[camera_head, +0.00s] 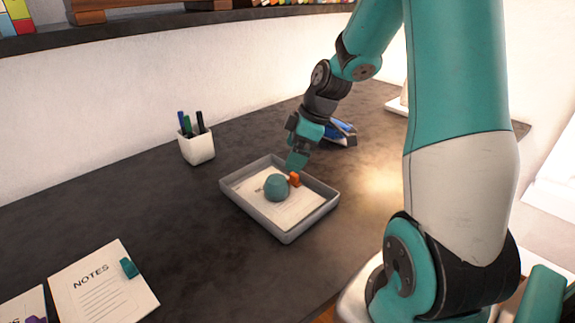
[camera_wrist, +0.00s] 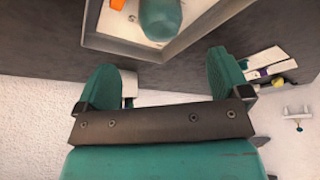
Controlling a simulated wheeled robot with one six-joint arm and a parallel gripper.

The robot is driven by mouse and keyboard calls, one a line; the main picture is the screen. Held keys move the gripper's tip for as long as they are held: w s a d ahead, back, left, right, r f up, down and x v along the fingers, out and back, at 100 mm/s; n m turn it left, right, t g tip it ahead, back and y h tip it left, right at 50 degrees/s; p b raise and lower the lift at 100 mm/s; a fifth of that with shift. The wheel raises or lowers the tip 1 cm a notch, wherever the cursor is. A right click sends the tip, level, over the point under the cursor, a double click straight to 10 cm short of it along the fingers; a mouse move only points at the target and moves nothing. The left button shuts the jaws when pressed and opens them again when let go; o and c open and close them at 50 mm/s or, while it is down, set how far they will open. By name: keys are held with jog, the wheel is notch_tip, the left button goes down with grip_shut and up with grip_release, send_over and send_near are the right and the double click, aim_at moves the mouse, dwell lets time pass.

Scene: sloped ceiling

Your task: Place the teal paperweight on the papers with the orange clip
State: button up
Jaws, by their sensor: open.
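The teal paperweight (camera_head: 276,187) rests on the papers (camera_head: 291,211) in the grey tray (camera_head: 291,237). The orange clip (camera_head: 294,178) sits at the papers' edge, just right of the paperweight. In the wrist view, the paperweight (camera_wrist: 160,18) and part of the orange clip (camera_wrist: 117,4) show at the top, inside the tray rim (camera_wrist: 140,49). My gripper (camera_head: 297,160) is above the tray's back edge, apart from the paperweight. In the wrist view its two fingers (camera_wrist: 167,78) are spread wide with nothing between them.
A white pen cup (camera_head: 197,147) stands behind the tray to the left. A notes sheet with a teal clip (camera_head: 103,285) lies at the front left, beside another sheet with a purple clip (camera_head: 26,306). Blue items (camera_head: 341,132) lie behind my gripper. The dark desk between is clear.

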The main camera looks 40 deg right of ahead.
jog(key=s+a+r+g, duration=0.1)
jog(key=s+a+r, duration=0.25)
jog(key=a, duration=0.45)
jog(key=s+a+r+g, duration=0.15)
jog(key=a+r, duration=0.25)
jog(key=a, duration=0.5)
jog(key=s+a+r+m, duration=0.2)
jog(key=s+a, duration=0.7)
jog(key=s, duration=0.5)
jog(key=shift+s+r+g+y, duration=0.15)
jog(key=shift+r+g+y, duration=0.05)
jog(key=shift+g+y, duration=0.2)
notch_tip(320, 180, up, 4)
jog(key=p, duration=0.4)
